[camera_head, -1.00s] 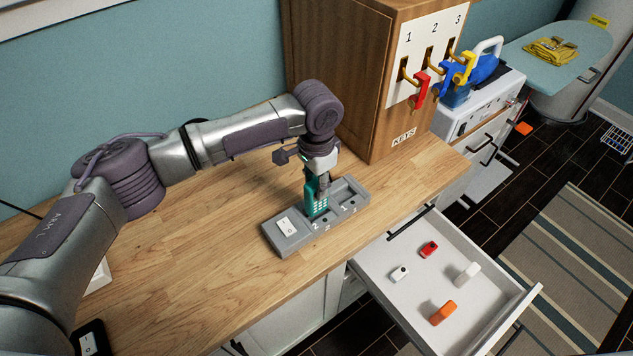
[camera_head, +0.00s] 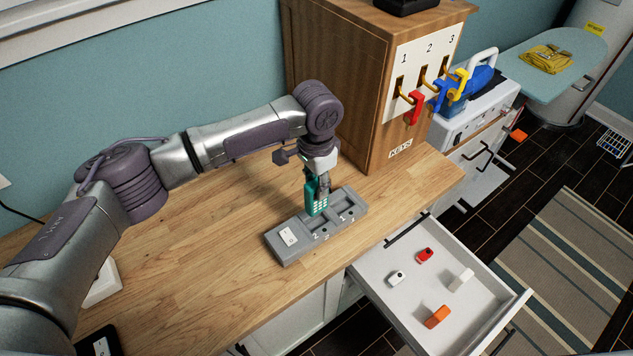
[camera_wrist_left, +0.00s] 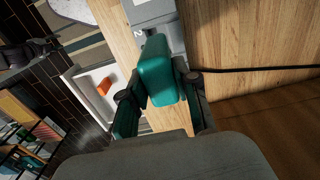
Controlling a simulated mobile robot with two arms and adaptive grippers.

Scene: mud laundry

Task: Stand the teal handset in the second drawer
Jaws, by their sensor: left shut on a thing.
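My left gripper (camera_head: 318,182) is shut on the teal handset (camera_head: 317,200), held upright with its keypad side facing the head camera. The handset's lower end overlaps the middle of a grey slotted dock (camera_head: 287,252) on the wooden counter; I cannot tell whether it touches the dock. In the left wrist view the handset (camera_wrist_left: 158,78) is between the fingers (camera_wrist_left: 160,100), and the dock (camera_wrist_left: 152,12) with a "2" mark lies beyond it. An open white drawer (camera_head: 382,308) is at lower right.
The drawer holds a red item (camera_head: 425,256), two white ones and an orange one (camera_head: 437,317), with bare floor between them. A white switch-like piece (camera_head: 289,236) sits in the dock's left end. A wooden key cabinet (camera_head: 345,90) with hanging keys stands behind, right of my arm.

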